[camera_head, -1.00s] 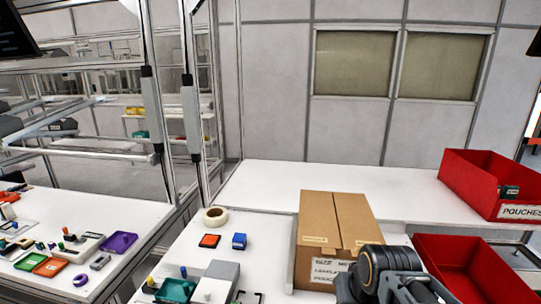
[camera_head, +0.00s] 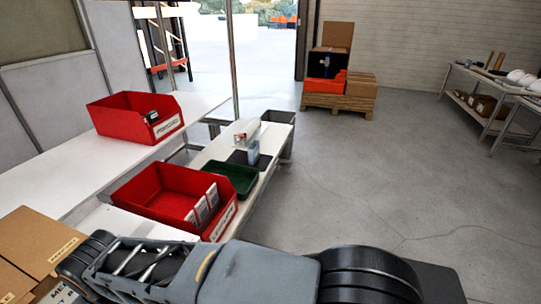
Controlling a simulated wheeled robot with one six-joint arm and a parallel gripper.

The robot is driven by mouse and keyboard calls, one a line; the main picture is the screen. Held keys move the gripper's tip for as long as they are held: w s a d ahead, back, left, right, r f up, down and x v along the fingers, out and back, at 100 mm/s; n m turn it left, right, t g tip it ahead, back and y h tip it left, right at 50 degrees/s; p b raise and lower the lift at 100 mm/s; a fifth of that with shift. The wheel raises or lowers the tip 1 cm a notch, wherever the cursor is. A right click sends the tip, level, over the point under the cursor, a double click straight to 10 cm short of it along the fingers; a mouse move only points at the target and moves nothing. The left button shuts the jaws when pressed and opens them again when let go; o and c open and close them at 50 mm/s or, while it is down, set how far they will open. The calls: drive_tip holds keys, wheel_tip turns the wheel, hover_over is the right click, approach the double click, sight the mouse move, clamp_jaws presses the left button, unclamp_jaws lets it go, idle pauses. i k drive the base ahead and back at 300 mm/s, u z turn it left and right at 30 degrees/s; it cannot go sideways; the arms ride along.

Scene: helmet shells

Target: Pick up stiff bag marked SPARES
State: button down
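I cannot make out a bag marked SPARES in this view. The nearer red bin (camera_head: 150,190) on the white bench holds several small pale packets (camera_head: 203,207) with printing too small to read. The farther red bin (camera_head: 108,117) stands on the raised shelf with a dark item inside, and its front label is too small to read. My arm lies across the bottom of the view in front of the bins. My gripper is not in view.
A cardboard box (camera_head: 32,243) stands at the lower left, beside my arm. A narrow table (camera_head: 217,147) behind the bins holds a green tray (camera_head: 233,178). A pallet (camera_head: 340,104) with boxes stands at the back. Open grey floor (camera_head: 380,190) lies to the right.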

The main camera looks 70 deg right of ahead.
sight(254, 150)
drive_tip(key=z, duration=2.9)
drive_tip(key=i, duration=3.7)
drive_tip(key=u, duration=4.7)
